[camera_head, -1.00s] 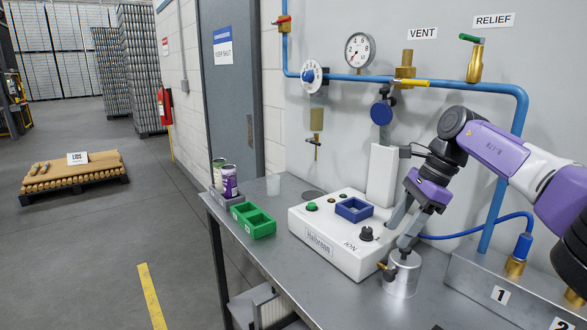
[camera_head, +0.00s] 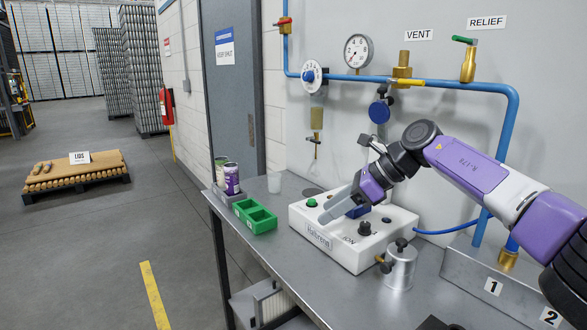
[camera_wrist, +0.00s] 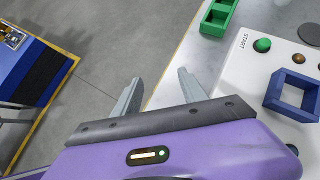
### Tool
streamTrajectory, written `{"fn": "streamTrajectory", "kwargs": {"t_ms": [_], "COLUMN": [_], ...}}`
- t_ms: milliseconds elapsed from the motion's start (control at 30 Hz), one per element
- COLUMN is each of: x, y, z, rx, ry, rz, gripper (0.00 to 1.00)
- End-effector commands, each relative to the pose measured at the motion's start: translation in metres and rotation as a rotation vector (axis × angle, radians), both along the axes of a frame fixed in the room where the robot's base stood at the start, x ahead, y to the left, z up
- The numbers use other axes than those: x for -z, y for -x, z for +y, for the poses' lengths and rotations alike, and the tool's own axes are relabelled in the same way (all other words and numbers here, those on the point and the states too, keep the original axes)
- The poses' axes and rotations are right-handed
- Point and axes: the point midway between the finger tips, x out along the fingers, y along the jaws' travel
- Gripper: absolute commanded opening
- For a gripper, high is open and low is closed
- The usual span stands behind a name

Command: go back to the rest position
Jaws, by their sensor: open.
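A metal canister (camera_head: 399,268) with a black knob stands at the machine's right front corner, clear of the gripper.
Blue pipe (camera_head: 450,84), a gauge and valves line the wall. A numbered metal block (camera_head: 462,272) is at right. Open floor lies left of the bench.

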Motion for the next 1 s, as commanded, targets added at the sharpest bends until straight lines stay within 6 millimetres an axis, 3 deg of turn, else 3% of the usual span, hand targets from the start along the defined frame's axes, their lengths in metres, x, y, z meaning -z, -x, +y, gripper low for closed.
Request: {"fn": "streamTrajectory", "kwargs": {"t_ms": [33,200,300,433,533,667,867,1000], "x": [0.007,0.012,0.007,-0.004,-0.014,-0.025,-0.030,-0.022], "y": [0.007,0.042,0.067,0.099,0.120,0.144,0.172,0.189], "z": [0.028,0.127,0.170,0.205,0.219,0.222,0.203,0.176], "rx": [-0.001,0.023,0.043,0.067,0.088,0.121,0.176,0.219], "ry": [-0.077,-0.425,-0.628,-0.868,-1.040,-1.247,-1.535,-1.718], "rz": [0.028,0.188,0.313,0.489,0.631,0.821,1.110,1.303], "gripper": [0.50,0.50,0.50,0.50,0.50,0.50,0.50,0.50]}}
